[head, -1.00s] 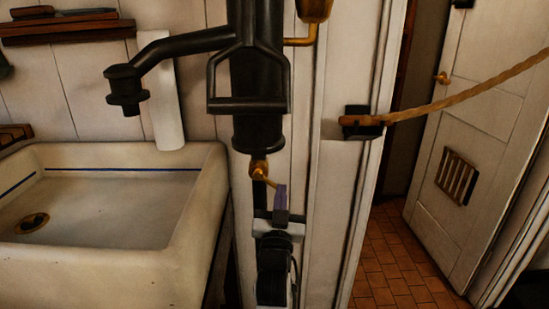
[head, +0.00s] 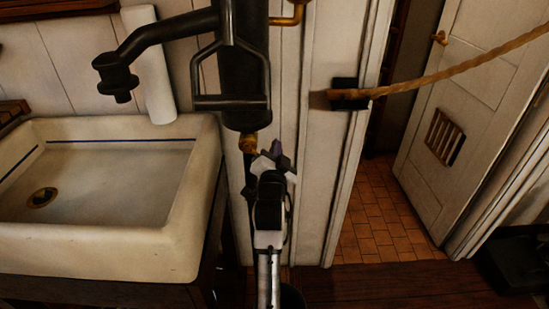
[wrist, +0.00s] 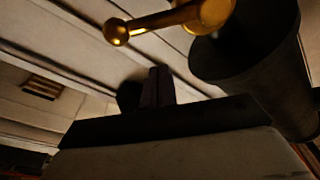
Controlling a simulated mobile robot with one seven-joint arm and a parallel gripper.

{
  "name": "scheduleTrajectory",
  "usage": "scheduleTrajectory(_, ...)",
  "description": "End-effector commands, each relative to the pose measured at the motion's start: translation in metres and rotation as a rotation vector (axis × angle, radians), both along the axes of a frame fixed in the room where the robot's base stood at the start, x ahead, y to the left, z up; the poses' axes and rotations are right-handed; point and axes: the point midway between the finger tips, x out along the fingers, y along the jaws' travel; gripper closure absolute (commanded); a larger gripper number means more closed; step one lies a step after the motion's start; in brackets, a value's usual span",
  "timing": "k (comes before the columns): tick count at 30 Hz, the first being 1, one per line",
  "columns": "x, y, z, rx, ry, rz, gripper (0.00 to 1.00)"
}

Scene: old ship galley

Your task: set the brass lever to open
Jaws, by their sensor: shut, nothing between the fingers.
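The brass lever (head: 249,144) sits at the foot of the black pump (head: 243,90), beside the sink. In the head view its free end is partly hidden by my gripper (head: 275,150). In the wrist view the brass lever (wrist: 160,21) runs left from its round brass body to a ball-shaped knob. My gripper is shut and empty. I cannot tell whether any part of the gripper touches the lever.
A white sink (head: 110,215) stands at the left, under the black spout (head: 150,45). A rope (head: 450,70) runs from the post across the doorway at the right. A vented white door (head: 445,135) stands open over a tiled floor.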

Motion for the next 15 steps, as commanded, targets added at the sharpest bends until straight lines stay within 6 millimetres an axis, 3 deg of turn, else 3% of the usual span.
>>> scheduleTrajectory(6,-0.003,0.018,-0.022,-0.002,0.002,0.001,1.00)
scheduleTrajectory(15,-0.006,0.025,-0.030,0.000,-0.001,0.000,1.00)
